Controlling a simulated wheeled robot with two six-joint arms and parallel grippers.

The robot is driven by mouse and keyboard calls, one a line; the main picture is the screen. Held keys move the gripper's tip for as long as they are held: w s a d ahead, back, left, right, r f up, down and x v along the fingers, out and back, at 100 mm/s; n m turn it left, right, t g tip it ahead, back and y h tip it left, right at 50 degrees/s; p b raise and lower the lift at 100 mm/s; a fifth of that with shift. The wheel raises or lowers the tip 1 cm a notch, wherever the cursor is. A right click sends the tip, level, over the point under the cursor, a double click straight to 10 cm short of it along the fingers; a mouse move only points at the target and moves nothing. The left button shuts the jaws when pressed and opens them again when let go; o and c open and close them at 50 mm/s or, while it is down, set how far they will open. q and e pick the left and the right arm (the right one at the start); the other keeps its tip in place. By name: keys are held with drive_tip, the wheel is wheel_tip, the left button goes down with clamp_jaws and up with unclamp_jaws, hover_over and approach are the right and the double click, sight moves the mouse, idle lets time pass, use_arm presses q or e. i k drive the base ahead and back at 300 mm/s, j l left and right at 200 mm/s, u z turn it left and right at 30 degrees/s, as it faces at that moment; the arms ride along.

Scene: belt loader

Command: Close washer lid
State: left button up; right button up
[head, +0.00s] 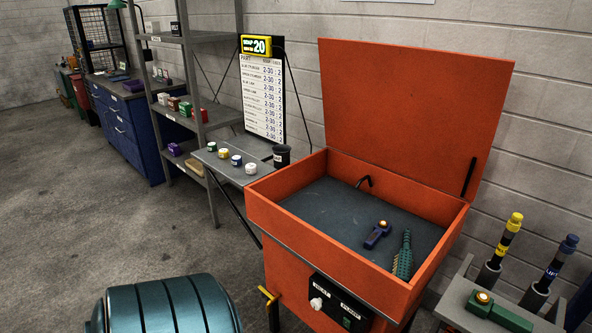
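The orange washer (283,202) stands right of centre in the head view. Its orange lid (412,110) is open, standing upright and leaning back near the wall. A dark strut (469,177) joins the lid to the right side of the basin. On the dark basin floor (335,212) lie a blue tool with an orange end (377,234) and a green brush (403,257). Neither of my grippers shows in the view.
A teal drum (166,307) stands front left. A narrow bench with small jars (224,153) adjoins the washer's left. Open floor lies left.

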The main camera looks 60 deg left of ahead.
sight(429, 117)
drive_tip(key=k+l+u, duration=0.1)
drive_tip(key=u, duration=1.4)
drive_tip(key=j+u, duration=0.1)
drive_tip(key=j, duration=0.15)
drive_tip(key=k, duration=0.05)
